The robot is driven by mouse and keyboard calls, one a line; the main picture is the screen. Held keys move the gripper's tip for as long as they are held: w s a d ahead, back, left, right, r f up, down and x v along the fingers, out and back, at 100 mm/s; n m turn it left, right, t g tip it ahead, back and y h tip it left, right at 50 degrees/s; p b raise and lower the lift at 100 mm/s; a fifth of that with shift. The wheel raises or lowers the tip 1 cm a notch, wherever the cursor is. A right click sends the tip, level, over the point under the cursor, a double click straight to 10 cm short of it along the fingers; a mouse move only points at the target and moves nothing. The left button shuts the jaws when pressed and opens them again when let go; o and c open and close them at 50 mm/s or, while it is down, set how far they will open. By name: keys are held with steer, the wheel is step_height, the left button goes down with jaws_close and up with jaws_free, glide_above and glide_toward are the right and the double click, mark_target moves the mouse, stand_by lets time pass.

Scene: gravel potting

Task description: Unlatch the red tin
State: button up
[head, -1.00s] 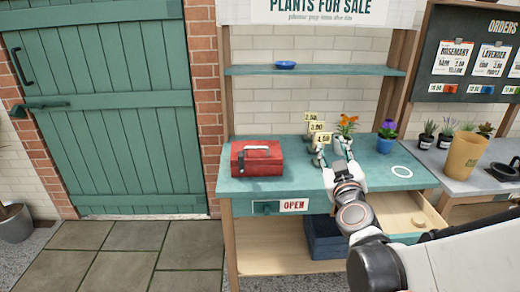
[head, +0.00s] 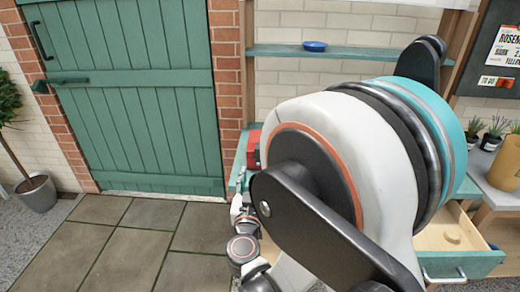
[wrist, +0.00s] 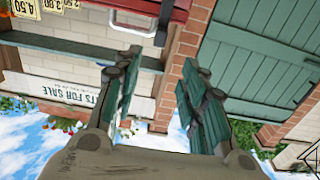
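The red tin (head: 253,150) stands on the teal bench. In the head view only its left end shows; my arm hides the rest, including the latch. My gripper (head: 241,178) is small in the head view, near the tin's front-left side by the bench's left edge. In the wrist view, which is upside down, my gripper (wrist: 161,58) has its two fingers apart with nothing between them. A strip of the red tin (wrist: 145,7) shows at the top edge, beyond the fingertips. I cannot tell the latch's state.
A drawer (head: 480,262) stands open at the right. A blue dish (head: 315,46) sits on the wall shelf (head: 270,50). The green door (head: 130,110) is at the left, with clear paving in front. A tan pot (head: 506,163) stands at the right.

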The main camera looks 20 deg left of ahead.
steer(key=p+x, duration=0.2)
steer(key=x, duration=1.1)
steer(key=shift+w+p, duration=0.3)
steer(key=shift+p, duration=0.05)
steer(key=shift+r, duration=0.1)
jaws_close()
